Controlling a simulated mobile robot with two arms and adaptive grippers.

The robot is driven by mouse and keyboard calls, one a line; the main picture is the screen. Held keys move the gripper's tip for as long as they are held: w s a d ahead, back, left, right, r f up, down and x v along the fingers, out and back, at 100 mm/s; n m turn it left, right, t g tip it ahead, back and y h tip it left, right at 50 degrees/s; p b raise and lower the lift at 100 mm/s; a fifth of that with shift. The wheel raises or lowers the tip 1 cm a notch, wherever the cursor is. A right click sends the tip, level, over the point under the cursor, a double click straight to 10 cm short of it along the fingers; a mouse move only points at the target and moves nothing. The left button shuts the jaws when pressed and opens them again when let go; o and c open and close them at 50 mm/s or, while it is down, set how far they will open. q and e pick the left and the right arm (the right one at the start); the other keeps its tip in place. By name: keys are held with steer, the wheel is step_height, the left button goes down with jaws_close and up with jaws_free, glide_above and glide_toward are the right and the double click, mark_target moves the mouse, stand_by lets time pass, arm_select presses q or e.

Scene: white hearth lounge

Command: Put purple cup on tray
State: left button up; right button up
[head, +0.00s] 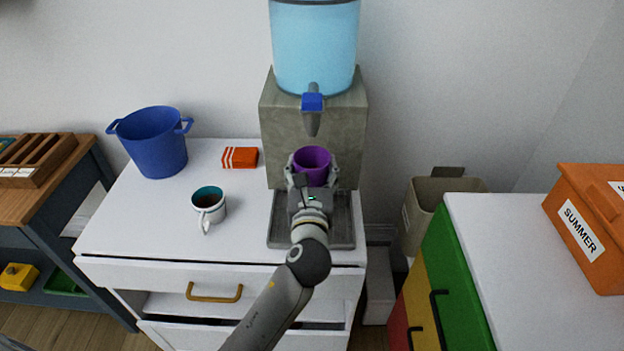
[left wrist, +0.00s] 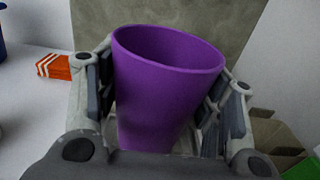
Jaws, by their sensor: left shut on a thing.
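The purple cup (head: 312,160) is upright between the fingers of my left gripper (head: 311,180), in front of the stone-grey body of the water dispenser. In the left wrist view the purple cup (left wrist: 165,85) fills the middle, with the fingers of the left gripper (left wrist: 160,105) closed on both its sides. The grey tray (head: 342,232) is at the dispenser's foot, below the cup and partly hidden by my arm. I cannot tell whether the cup's base touches the tray. My right gripper is not in view.
The dispenser's blue tap (head: 312,102) hangs above the cup. An orange box (head: 590,225) is at the far right.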

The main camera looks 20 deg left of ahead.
arm_select(q)
steer(key=shift+w+a+f, duration=0.1)
steer(key=shift+w, duration=0.1)
step_height(320, 180, down, 4)
steer(key=shift+r+b, duration=0.25)
steer(key=shift+b, duration=0.35)
steer(key=shift+r, duration=0.1)
steer(key=o, duration=1)
